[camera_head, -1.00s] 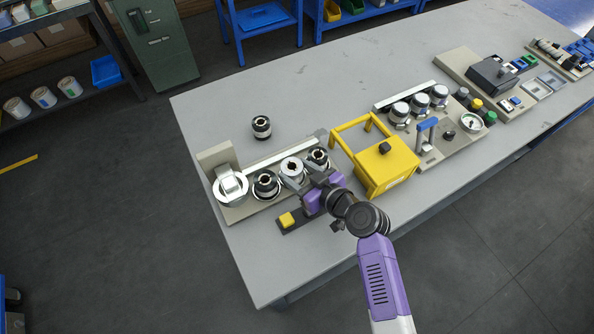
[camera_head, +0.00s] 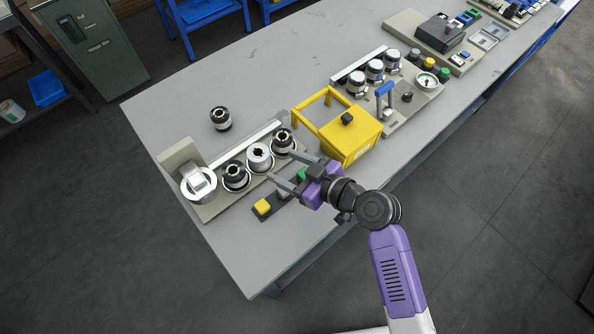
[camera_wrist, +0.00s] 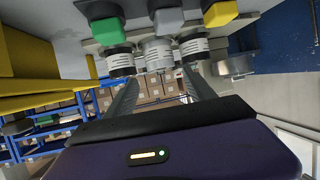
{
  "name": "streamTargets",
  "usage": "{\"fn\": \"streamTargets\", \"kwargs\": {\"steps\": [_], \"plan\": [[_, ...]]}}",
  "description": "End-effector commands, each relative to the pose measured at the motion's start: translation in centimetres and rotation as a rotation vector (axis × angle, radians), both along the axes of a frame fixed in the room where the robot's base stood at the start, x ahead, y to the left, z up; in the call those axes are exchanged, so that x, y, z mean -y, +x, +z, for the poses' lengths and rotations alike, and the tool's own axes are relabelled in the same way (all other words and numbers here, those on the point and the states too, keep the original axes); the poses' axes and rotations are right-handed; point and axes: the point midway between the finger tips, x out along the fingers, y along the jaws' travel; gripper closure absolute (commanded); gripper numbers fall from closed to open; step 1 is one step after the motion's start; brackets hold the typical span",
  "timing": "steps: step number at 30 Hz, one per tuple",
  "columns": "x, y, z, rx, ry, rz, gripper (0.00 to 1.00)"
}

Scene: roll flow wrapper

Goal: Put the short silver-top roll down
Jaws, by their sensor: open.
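The short silver-top roll (camera_head: 259,157) stands upright in the middle of the row on the beige fixture (camera_head: 210,208), with a black-top roll (camera_head: 236,177) to its left and another black-top roll (camera_head: 284,141) to its right. My gripper (camera_head: 280,166) is open and empty, on the near side of the row. In the wrist view, the silver-top roll (camera_wrist: 158,55) lies ahead between the spread fingers, apart from them. How its base sits is hidden.
Another roll (camera_head: 220,119) stands alone on the table behind the fixture. A yellow guard box (camera_head: 352,138) stands close right of my gripper. A button strip with a yellow button (camera_head: 262,207) lies in front of the rolls. The table's front left is clear.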

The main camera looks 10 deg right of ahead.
Motion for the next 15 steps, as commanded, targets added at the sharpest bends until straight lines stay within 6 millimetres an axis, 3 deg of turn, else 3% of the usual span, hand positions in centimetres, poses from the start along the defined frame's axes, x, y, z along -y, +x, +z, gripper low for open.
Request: {"fn": "streamTargets", "kwargs": {"steps": [6,15], "plan": [[1.9,-1.9,1.0,0.001,0.001,0.0,0.37],[2.3,-2.3,1.4,0.0,0.0,0.001,0.37]]}}
